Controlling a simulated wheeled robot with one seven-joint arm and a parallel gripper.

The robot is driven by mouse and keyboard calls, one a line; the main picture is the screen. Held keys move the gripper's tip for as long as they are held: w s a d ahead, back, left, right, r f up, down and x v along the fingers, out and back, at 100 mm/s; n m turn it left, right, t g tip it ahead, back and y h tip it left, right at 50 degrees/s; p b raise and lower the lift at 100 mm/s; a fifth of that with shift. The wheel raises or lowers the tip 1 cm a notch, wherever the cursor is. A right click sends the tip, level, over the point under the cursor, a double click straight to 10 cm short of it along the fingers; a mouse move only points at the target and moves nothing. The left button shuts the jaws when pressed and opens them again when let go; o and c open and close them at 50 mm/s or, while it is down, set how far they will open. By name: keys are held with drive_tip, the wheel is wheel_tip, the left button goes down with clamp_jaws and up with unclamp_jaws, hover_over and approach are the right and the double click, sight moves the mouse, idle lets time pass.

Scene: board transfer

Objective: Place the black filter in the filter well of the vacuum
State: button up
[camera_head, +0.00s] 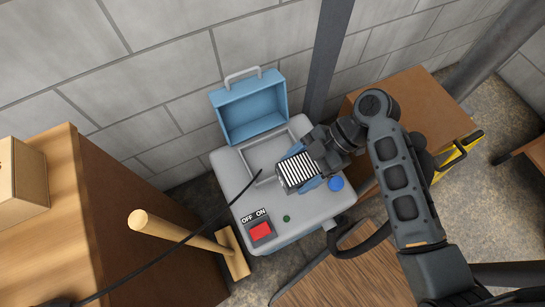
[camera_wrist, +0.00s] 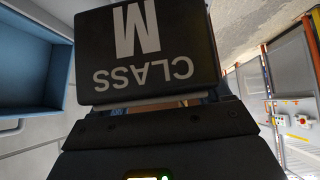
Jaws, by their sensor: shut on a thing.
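The black filter (camera_head: 297,171), with white pleats on one side, is held in my gripper (camera_head: 318,158). In the wrist view the filter (camera_wrist: 150,50) shows its black face with "CLASS M" in white, upside down, and my gripper (camera_wrist: 160,108) is shut on its near edge. The vacuum (camera_head: 229,170) is a grey box with its blue lid (camera_head: 248,105) open at the back. The filter well (camera_head: 262,156) is a rectangular recess in its top. The filter appears over the well's front right side; its height above it is unclear.
A red OFF/ON switch (camera_head: 260,231) and a blue knob (camera_head: 336,184) are on the vacuum's top. A black cable (camera_head: 180,243) crosses the left side, near a wooden handle (camera_head: 170,225). Wooden furniture (camera_head: 110,200) stands left, and a brown box (camera_head: 420,95) right. A dark post (camera_head: 328,50) stands behind.

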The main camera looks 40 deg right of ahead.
drive_tip(key=w+f, duration=0.2)
drive_tip(key=w, duration=0.1)
drive_tip(key=w+f, duration=0.2)
drive_tip(key=w, duration=0.2)
drive_tip(key=w+f, duration=0.2)
drive_tip(key=w, duration=0.2)
drive_tip(key=shift+w+a+f+b, duration=0.1)
drive_tip(key=shift+a+f+b, duration=0.15)
drive_tip(key=shift+f+b, duration=0.15)
drive_tip(key=shift+w+f, duration=0.1)
drive_tip(key=shift+f, duration=1.9)
drive_tip(key=shift+f+b, duration=0.15)
drive_tip(key=shift+b, duration=0.15)
drive_tip(key=o, duration=0.9)
drive_tip(key=shift+o, duration=0.2)
drive_tip(key=v, duration=1.2)
drive_tip(key=shift+p, duration=0.35)
drive_tip(key=shift+w, duration=0.1)
